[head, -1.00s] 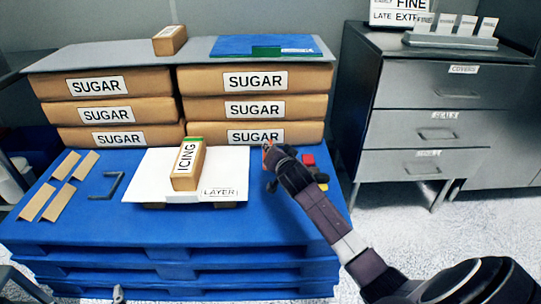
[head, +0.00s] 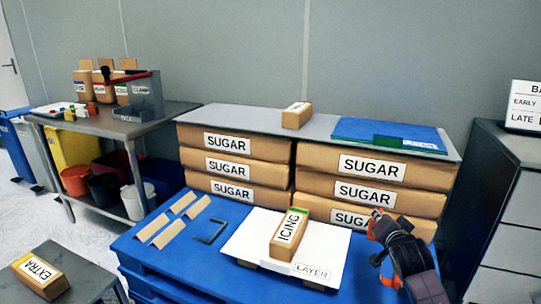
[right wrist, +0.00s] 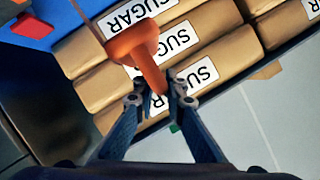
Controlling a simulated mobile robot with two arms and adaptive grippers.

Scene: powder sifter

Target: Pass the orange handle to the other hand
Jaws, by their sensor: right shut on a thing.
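The orange handle (right wrist: 134,44) is held between the fingertips of my right gripper (right wrist: 160,92) in the right wrist view. Its wide end sticks out past the fingertips and its stem passes between them. In the head view my right gripper (head: 380,235) is at the right, in front of the right stack of sugar sacks, and a bit of orange shows at its tip. The handle is small there and partly hidden by the fingers. My left gripper is in neither current view.
A blue pallet (head: 190,262) bears the sugar sacks (head: 250,145), a white board (head: 250,240) with an ICING pack (head: 290,232), and several tan strips (head: 165,232). A metal table (head: 120,122) stands left, a grey cabinet (head: 497,200) right.

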